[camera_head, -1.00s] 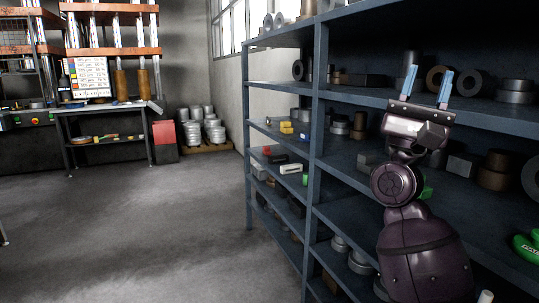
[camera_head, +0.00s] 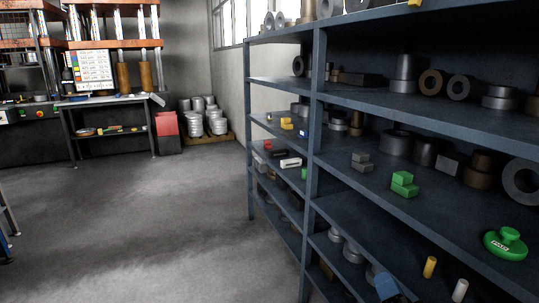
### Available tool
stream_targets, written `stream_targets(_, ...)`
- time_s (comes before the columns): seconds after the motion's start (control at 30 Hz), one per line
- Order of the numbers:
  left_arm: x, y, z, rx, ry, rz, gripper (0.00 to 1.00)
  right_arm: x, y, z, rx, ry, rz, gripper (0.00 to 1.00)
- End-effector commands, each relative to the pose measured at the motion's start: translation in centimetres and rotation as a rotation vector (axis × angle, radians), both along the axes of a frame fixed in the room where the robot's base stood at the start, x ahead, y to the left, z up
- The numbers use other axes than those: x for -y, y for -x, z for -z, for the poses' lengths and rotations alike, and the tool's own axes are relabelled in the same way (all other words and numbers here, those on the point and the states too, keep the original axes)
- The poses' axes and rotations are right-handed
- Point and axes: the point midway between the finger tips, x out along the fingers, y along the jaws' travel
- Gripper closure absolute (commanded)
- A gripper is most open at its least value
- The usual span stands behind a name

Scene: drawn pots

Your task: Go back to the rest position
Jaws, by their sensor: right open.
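My left gripper is not in view.
A blue-grey shelf rack (camera_head: 316,130) fills the right side, with metal rings, green blocks (camera_head: 404,184) and a green round-knobbed object (camera_head: 506,243) on it. A workbench (camera_head: 105,101) and a red bin (camera_head: 167,125) stand at the back left. The grey floor (camera_head: 150,220) is clear.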

Motion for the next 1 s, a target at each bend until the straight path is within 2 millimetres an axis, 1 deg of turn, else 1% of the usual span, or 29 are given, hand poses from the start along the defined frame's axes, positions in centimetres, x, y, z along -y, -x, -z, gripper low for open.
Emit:
stream_targets(0.03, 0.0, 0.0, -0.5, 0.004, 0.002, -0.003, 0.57, 0.3, 1.5, 1.5, -0.052, 0.075, 0.025, 0.59)
stream_targets(0.1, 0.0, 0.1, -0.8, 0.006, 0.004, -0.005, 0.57, 0.6, 3.5, 4.0, -0.127, 0.187, 0.051, 0.59)
stream_targets(0.17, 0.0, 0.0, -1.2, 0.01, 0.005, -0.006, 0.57, 0.9, 5.4, 6.1, -0.191, 0.282, 0.068, 0.59)
stream_targets(0.2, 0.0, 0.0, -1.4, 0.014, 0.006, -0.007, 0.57, 1.1, 6.7, 7.4, -0.234, 0.345, 0.076, 0.59)
stream_targets(0.27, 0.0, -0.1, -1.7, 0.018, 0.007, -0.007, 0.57, 1.4, 8.8, 9.4, -0.3, 0.441, 0.084, 0.59)
stream_targets(0.3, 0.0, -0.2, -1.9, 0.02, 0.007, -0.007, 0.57, 1.6, 10.3, 10.7, -0.342, 0.506, 0.087, 0.59)
stream_targets(0.37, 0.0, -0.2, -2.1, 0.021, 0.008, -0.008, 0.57, 1.9, 12.6, 12.4, -0.408, 0.6, 0.085, 0.59)
stream_targets(0.4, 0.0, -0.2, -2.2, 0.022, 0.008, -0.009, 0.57, 2.0, 14.2, 13.6, -0.45, 0.663, 0.081, 0.59)
stream_targets(0.47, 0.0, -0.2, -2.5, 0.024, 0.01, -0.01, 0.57, 2.3, 16.6, 15.1, -0.514, 0.755, 0.07, 0.59)
stream_targets(0.5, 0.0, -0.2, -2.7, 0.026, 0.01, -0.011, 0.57, 2.5, 18.2, 16.0, -0.552, 0.813, 0.06, 0.59)
stream_targets(0.6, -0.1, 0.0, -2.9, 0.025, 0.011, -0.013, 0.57, 2.9, 21.8, 17.9, -0.636, 0.937, 0.03, 0.59)
stream_targets(0.7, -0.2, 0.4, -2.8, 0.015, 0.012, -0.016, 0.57, 3.0, 24.4, 19.1, -0.694, 1.025, 0.002, 0.59)
stream_targets(0.73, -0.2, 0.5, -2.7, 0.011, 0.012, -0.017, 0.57, 3.1, 25.0, 19.4, -0.706, 1.045, -0.005, 0.59)
stream_targets(0.83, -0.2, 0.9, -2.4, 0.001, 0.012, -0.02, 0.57, 3.2, 26.2, 19.9, -0.733, 1.085, -0.021, 0.59)
stream_targets(1.0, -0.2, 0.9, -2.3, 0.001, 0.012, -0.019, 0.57, 3.2, 26.6, 20.1, -0.741, 1.1, -0.027, 0.59)
